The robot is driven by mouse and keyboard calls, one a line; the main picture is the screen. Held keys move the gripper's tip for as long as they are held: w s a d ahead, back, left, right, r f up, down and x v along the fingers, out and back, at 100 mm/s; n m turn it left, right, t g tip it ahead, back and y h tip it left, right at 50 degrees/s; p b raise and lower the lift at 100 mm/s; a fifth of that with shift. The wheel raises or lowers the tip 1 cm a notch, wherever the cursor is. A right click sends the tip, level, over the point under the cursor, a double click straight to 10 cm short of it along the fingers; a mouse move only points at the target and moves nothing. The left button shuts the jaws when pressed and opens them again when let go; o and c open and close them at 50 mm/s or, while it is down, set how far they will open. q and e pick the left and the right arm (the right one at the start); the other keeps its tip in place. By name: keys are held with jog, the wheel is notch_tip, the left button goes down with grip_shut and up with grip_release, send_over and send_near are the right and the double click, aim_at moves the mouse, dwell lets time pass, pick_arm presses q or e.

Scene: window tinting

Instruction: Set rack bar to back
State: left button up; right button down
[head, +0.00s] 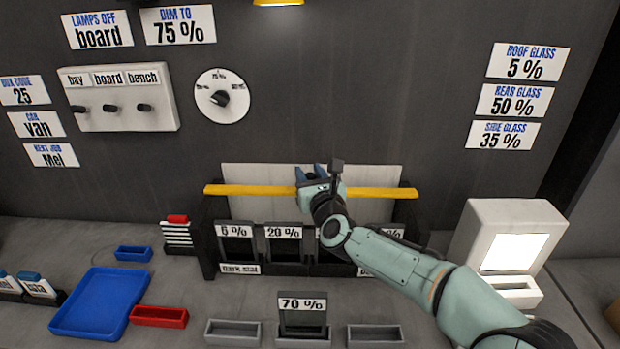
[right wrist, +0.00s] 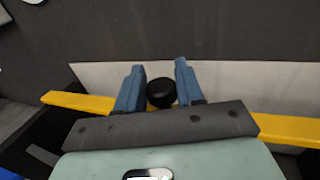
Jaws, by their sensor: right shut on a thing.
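The yellow rack bar (head: 248,190) lies level across the top of the black rack (head: 208,240), in front of a pale back panel (head: 270,175). It also shows in the right wrist view (right wrist: 285,128). My right gripper (head: 309,174) is at the middle of the bar, its blue fingers pointing to the wall. In the right wrist view a black knob (right wrist: 161,93) sits between the two fingers, and the gripper is shut on it. The gripper body hides the middle of the bar. My left gripper is not in view.
Dark slots with percent cards (head: 283,233) sit below the bar, partly hidden by my right arm. A 70 % holder (head: 303,315) stands in front between grey trays. A blue tray (head: 90,305) is at left, a white lit box (head: 508,235) at right.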

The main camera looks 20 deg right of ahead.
jog(key=c, duration=1.1)
grip_release()
jog(key=shift+d+r, duration=0.1)
jog(key=shift+r, duration=0.1)
jog(key=o, duration=0.3)
jog(key=shift+w, duration=0.1)
jog(key=shift+w+f, duration=0.1)
jog(key=shift+f, duration=0.05)
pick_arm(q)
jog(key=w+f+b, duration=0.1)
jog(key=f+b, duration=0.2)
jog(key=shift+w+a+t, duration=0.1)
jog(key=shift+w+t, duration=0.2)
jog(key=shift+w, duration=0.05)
pick_arm(e)
jog(key=s, duration=0.4)
jog(key=s+a, duration=0.1)
jog(key=s, duration=0.8)
jog(key=shift+s+a, duration=0.15)
jog(key=shift+a, duration=0.25)
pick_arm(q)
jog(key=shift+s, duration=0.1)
